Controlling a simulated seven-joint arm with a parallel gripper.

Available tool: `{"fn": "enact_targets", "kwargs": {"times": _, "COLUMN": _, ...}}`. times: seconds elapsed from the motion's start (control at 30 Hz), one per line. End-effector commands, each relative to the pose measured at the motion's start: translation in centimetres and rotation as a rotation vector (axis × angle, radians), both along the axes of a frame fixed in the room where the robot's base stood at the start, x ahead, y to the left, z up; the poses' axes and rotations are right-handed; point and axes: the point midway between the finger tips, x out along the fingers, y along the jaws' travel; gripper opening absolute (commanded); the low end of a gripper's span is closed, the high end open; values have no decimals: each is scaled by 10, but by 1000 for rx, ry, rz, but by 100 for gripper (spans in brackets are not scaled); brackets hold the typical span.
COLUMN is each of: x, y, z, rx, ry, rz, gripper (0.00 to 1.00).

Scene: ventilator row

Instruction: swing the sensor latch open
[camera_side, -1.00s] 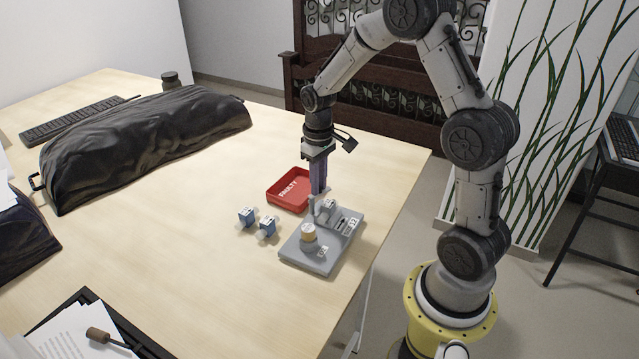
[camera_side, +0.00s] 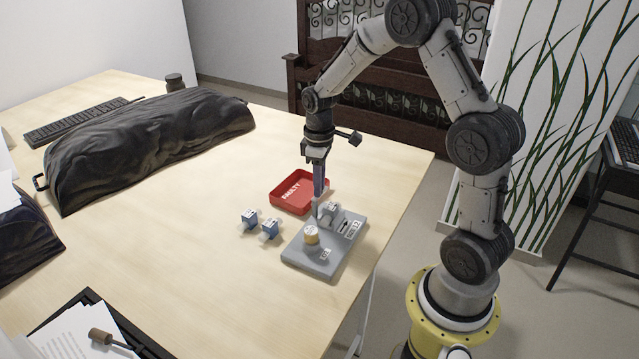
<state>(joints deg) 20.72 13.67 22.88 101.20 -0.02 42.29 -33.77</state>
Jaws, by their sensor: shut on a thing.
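A grey ventilator board (camera_side: 316,262) lies near the table's right edge. It carries a round tan-topped knob (camera_side: 311,234) and a small light block with a dark-marked label (camera_side: 331,209) at its far end. My gripper (camera_side: 318,212) points down at the far left part of the board, beside that block. Its fingers are shut on a small light upright piece, which seems to be the sensor latch (camera_side: 318,219). The fingers hide most of it, and I cannot tell its exact angle.
A red tray marked FAULTY (camera_side: 284,197) stands just behind the board. Two small blue-and-white modules (camera_side: 269,228) sit to its left. A long black bag (camera_side: 150,145) and a keyboard (camera_side: 75,122) lie farther left. The table's front middle is clear.

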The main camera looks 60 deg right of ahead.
Motion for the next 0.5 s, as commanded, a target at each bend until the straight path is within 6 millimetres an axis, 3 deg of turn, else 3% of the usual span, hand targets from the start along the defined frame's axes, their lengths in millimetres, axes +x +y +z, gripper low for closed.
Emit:
{"fn": "enact_targets", "kwargs": {"times": 0.2, "x": 1, "y": 0, "z": 2, "rx": -1, "ry": -4, "rz": -1, "gripper": 0}}
{"fn": "enact_targets", "kwargs": {"times": 0.23, "x": 1, "y": 0, "z": 2, "rx": -1, "ry": -4, "rz": -1, "gripper": 27}}
{"fn": "enact_targets", "kwargs": {"times": 0.3, "x": 1, "y": 0, "z": 2, "rx": -1, "ry": -4, "rz": -1, "gripper": 39}}
{"fn": "enact_targets", "kwargs": {"times": 0.37, "x": 1, "y": 0, "z": 1, "rx": -1, "ry": -3, "rz": -1, "gripper": 50}}
{"fn": "enact_targets", "kwargs": {"times": 0.5, "x": 1, "y": 0, "z": 1, "rx": -1, "ry": -2, "rz": -1, "gripper": 52}}
